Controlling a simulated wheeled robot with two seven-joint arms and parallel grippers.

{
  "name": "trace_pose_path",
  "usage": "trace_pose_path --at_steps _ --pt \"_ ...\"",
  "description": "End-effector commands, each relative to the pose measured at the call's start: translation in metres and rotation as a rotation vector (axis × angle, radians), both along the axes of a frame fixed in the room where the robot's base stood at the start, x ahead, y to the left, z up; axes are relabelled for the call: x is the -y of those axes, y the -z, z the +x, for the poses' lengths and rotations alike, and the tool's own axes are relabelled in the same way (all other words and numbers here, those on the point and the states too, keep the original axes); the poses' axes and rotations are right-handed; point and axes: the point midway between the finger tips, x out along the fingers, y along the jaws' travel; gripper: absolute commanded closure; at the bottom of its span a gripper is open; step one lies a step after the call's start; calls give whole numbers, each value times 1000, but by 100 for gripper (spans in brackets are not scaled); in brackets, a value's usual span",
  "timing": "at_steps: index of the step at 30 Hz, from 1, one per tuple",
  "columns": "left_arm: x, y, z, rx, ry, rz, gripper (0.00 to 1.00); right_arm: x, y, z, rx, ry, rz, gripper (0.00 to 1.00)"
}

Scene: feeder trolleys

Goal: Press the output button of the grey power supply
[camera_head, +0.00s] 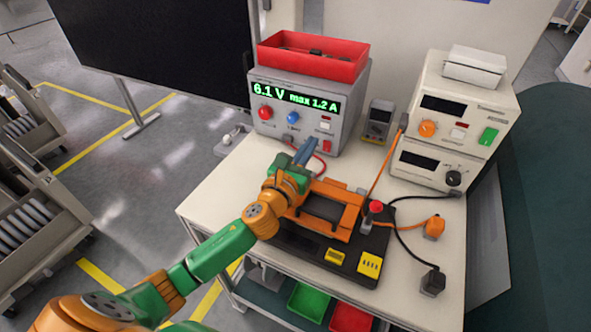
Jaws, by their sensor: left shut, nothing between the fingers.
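The grey power supply (302,78) stands at the back left of the white table. Its lit green display (294,100) reads 6.1 V max 1.2 A. Below it are a red knob (265,113), a blue knob (293,118), a small pale button (326,122) and a red switch (327,146). I cannot read which one is labelled output. My left gripper (308,146) is shut and empty, in front of the lower right of the panel, close to the red switch. I cannot tell whether it touches the panel. My right gripper is not in view.
A red tray (313,58) sits on the power supply. A handheld meter (378,122) and a cream instrument stack (455,115) stand to the right. Orange and black cables cross the table's right side.

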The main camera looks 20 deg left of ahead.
Motion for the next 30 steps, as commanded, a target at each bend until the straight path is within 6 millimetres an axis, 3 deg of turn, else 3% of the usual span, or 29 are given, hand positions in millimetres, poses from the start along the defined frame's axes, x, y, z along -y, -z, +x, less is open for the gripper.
trace_pose_path --at_steps 6,12,30 --pt "-1 3 -43 -2 2 2 100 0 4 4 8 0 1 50" --pt "-3 2 -67 -1 0 1 100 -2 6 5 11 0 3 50" --pt "-3 1 -70 0 0 0 100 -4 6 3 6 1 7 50"
